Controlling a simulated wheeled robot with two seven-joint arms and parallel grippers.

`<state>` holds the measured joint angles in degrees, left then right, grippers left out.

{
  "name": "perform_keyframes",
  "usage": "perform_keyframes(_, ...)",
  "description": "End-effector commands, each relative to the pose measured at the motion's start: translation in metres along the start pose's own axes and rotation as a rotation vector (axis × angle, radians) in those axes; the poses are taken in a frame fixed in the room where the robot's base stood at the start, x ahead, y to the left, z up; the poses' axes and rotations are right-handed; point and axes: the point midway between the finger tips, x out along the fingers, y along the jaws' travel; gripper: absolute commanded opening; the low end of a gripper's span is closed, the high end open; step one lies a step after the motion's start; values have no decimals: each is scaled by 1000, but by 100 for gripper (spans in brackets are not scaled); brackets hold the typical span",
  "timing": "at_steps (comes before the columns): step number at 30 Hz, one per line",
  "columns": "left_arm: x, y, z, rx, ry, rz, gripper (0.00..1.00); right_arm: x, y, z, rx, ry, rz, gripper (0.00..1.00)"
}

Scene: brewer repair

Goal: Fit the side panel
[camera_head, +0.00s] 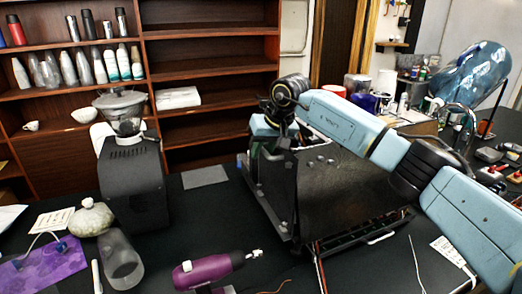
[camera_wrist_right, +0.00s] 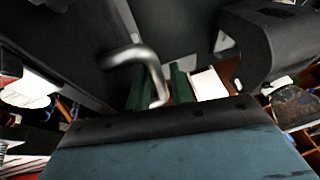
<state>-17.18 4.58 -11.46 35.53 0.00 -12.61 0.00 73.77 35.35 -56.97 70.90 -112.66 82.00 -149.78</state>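A dark, speckled side panel (camera_head: 345,195) shows upright on the near face of the brewer (camera_head: 262,195) in the head view. My right arm reaches across above it. My right gripper (camera_head: 264,148) is at the brewer's upper left corner, pointing down, with its fingers partly hidden. In the right wrist view a bent metal tube (camera_wrist_right: 142,68) shows close to two green strips between dark surfaces. I cannot tell whether the fingers touch or hold anything. My left gripper is not in view.
A purple power driver (camera_head: 208,268) lies at the front of the table. A grey sheet (camera_head: 205,176) lies behind.

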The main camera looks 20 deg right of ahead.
Motion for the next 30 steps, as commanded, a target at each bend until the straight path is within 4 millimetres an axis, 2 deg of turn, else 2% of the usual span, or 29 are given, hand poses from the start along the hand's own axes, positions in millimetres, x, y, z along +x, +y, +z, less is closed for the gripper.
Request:
perform_keyframes(1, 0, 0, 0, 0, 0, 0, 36, -1, 12, 0, 14, 0, 20, 38)
perform_keyframes(7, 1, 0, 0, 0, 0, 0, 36, 0, 13, 1, 15, -6, 22, 38)
perform_keyframes(11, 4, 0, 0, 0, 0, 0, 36, -13, 12, 0, 15, -1, 22, 38)
perform_keyframes(24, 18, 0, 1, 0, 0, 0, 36, -108, 0, -2, 6, 8, 12, 38)
perform_keyframes(30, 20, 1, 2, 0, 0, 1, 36, -129, -6, -2, -1, 2, 7, 38)
